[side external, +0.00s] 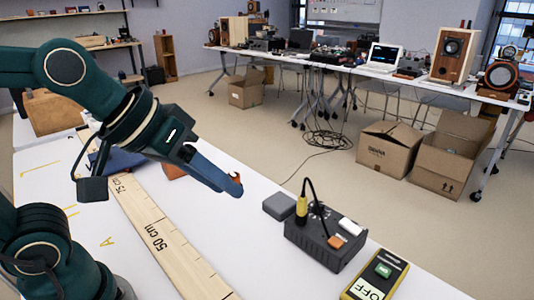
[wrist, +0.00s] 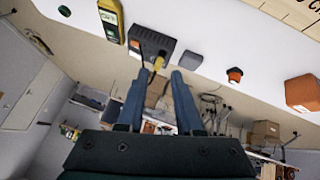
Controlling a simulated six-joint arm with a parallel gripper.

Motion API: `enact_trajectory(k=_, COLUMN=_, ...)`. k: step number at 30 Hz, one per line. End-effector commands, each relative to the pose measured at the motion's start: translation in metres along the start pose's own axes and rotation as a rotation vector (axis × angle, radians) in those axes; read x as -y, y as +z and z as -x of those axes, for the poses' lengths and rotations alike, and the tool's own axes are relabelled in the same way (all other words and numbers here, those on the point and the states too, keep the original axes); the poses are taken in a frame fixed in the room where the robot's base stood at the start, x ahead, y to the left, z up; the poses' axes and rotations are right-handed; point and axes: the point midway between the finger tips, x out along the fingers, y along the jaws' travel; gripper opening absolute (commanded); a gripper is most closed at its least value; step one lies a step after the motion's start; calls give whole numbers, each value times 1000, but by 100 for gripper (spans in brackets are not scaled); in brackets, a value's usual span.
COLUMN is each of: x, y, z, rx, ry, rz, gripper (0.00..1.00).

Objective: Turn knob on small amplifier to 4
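The small amplifier (side external: 325,246) is a dark box on the white table, right of my gripper in the side view. A yellow plug with a black cable (side external: 302,208) stands on its top, with a white and an orange part near its right edge. The knob and its number marks are too small to read. In the wrist view the amplifier (wrist: 153,43) lies beyond the fingertips, with the yellow plug (wrist: 158,63) between them. My gripper (wrist: 157,76) has its two blue fingers apart and empty. In the side view my gripper (side external: 234,184) is apart from the amplifier, to its left.
A yellow device marked OFF (side external: 374,277) stands right of the amplifier. A grey block (side external: 279,206) lies behind it. The wrist view shows a small orange-topped piece (wrist: 235,75) and an orange block (wrist: 303,93). A long wooden ruler (side external: 165,245) runs along the table.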

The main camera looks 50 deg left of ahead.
Motion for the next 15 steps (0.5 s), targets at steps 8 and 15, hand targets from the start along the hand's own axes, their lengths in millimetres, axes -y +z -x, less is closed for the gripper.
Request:
enact_trajectory(k=8, x=31, y=36, z=5, rx=79, ry=-100, rz=-142, gripper=35)
enact_trajectory(k=15, x=45, y=52, z=7, rx=119, ry=-142, rz=-202, gripper=35)
